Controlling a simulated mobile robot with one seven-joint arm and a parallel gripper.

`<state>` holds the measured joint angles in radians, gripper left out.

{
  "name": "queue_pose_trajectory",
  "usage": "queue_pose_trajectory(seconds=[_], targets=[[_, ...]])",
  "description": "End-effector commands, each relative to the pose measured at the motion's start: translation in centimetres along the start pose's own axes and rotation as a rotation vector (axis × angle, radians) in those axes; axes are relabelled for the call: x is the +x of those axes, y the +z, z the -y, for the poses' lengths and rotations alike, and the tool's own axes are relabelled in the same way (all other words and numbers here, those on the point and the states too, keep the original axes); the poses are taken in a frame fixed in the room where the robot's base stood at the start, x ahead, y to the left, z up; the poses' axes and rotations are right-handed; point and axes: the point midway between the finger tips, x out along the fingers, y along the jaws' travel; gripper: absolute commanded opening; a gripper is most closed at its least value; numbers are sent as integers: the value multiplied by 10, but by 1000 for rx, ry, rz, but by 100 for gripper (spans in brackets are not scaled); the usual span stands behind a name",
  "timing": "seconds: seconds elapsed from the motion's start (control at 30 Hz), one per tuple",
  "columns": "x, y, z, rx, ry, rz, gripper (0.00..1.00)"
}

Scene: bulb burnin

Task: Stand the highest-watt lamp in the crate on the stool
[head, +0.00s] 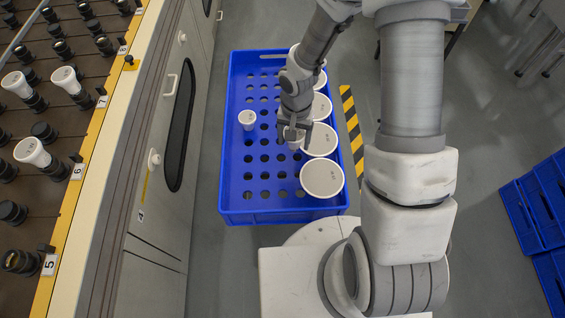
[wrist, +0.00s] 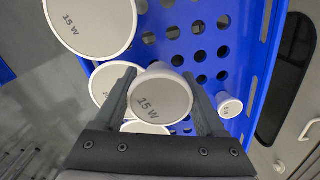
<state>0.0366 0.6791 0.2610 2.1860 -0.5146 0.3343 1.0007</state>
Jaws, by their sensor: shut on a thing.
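My gripper (head: 293,135) is shut on a white lamp with a flat round face, over the blue crate (head: 228,190). In the wrist view the held lamp (wrist: 160,98) reads "15 W" between the two fingers (wrist: 162,92). Several white lamps stand face up in a row along the crate's right side. The nearest is a large lamp (head: 322,179), and another lamp (head: 320,140) is behind it. A smaller lamp (head: 247,120) stands apart at the left. A large lamp (wrist: 90,22) in the wrist view also reads "15 W". I cannot make out a stool under the crate.
A rack (head: 75,130) with black sockets, numbered tags and a few white lamps (head: 32,152) runs along the left, above cabinet doors. More blue crates (head: 535,210) are at the right. A yellow-black floor strip (head: 352,125) lies beside the crate.

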Motion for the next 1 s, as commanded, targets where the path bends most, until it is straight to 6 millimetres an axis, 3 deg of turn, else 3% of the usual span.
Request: queue_pose_trajectory(seconds=[0.03,0.2,0.57,1.0], targets=[[18,8,5,13,2,4,16],[42,23,18,71,2,2,16],[60,32,25,107,1,0,16],[99,32,25,107,1,-1,16]])
